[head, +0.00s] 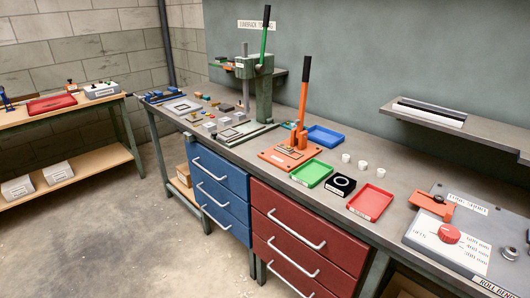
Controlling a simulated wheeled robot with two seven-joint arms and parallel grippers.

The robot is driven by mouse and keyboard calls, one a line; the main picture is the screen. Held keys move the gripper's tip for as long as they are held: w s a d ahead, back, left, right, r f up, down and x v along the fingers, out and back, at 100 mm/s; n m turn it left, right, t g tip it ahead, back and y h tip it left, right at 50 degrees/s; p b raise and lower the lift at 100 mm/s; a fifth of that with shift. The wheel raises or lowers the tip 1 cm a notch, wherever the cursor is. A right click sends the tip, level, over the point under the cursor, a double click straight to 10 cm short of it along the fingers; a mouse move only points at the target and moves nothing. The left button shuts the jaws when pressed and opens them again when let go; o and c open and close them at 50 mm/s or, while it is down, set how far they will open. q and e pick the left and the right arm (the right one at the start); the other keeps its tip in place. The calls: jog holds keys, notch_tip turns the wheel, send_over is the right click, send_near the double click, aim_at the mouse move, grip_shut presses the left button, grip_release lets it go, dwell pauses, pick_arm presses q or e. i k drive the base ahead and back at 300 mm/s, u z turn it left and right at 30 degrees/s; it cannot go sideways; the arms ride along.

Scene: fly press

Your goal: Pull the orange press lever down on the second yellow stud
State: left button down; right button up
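The orange press (290,155) stands on the grey workbench in the middle of the head view. Its lever (304,90) rises almost straight up, with a long black grip above an orange lower part. A small light-coloured piece lies on the orange base plate; I cannot tell at this size whether a yellow stud is there. Small yellow bits (198,96) lie among parts further left on the bench, too small to identify. Neither of my grippers is in view.
A green press (262,95) with a green lever stands behind left. Green (311,173), blue (325,136) and red (370,202) trays, a black block (340,184) and white cups surround the orange press's right side. A wall shelf (450,122) overhangs at right. Floor at left is clear.

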aim_at(307, 59)
jog(key=u, duration=0.3)
jog(key=i, duration=1.45)
jog(key=z, duration=0.7)
